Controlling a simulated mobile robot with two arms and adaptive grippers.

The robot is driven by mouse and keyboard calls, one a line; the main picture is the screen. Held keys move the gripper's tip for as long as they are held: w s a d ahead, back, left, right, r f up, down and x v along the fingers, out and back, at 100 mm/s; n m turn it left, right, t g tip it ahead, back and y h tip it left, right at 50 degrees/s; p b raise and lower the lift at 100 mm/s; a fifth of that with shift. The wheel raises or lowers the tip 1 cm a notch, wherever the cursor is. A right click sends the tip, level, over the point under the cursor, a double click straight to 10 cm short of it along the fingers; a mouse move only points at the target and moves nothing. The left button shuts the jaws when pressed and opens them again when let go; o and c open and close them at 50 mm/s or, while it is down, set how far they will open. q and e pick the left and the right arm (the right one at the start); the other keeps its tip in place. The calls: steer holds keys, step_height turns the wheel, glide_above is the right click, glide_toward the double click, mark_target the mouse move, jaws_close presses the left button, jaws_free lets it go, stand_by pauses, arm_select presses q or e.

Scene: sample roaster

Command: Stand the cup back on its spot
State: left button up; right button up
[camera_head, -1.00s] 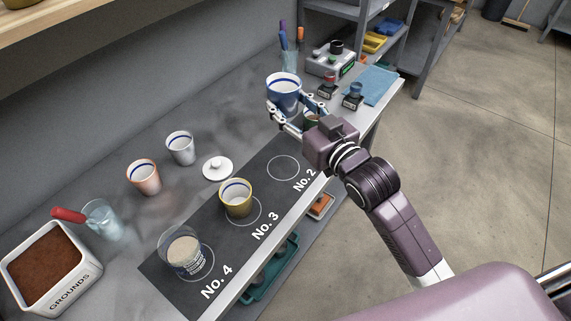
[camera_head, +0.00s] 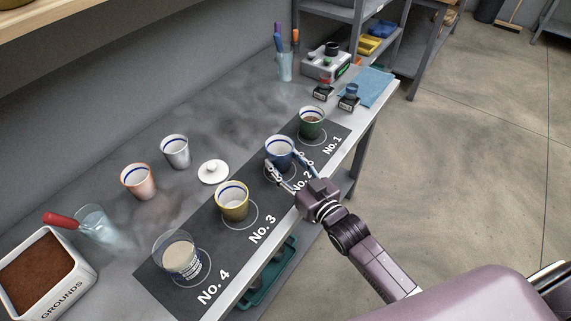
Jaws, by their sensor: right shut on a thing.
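A blue cup (camera_head: 280,152) with a white inside and a blue inner band is upright at the No. 2 circle (camera_head: 281,178) on the dark mat (camera_head: 168,288). My right gripper (camera_head: 287,166) has its fingers on either side of the cup and is shut on it. Whether the cup's base touches the mat is hard to tell, as the fingers partly hide it. A green cup (camera_head: 311,123) stands at No. 1 and a yellow cup (camera_head: 232,202) at No. 3. A glass of pale contents (camera_head: 177,255) is at No. 4. My left gripper is not in view.
A copper cup (camera_head: 139,181), a silver cup (camera_head: 175,152) and a white lid (camera_head: 213,172) stand behind the mat. A grounds box (camera_head: 62,300) and a glass with a red-handled tool (camera_head: 96,225) are at the left. Stamps, a device (camera_head: 326,62) and a blue cloth (camera_head: 371,87) are at the back.

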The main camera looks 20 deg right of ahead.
steer(key=shift+f, duration=0.4)
steer(key=shift+f, duration=0.1)
steer(key=o, duration=1.4)
steer(key=shift+f, duration=0.1)
steer(key=shift+o, duration=0.2)
steer(key=shift+r, duration=0.2)
steer(key=v, duration=1.2)
steer(key=shift+b, duration=0.45)
steer(key=shift+f, duration=0.1)
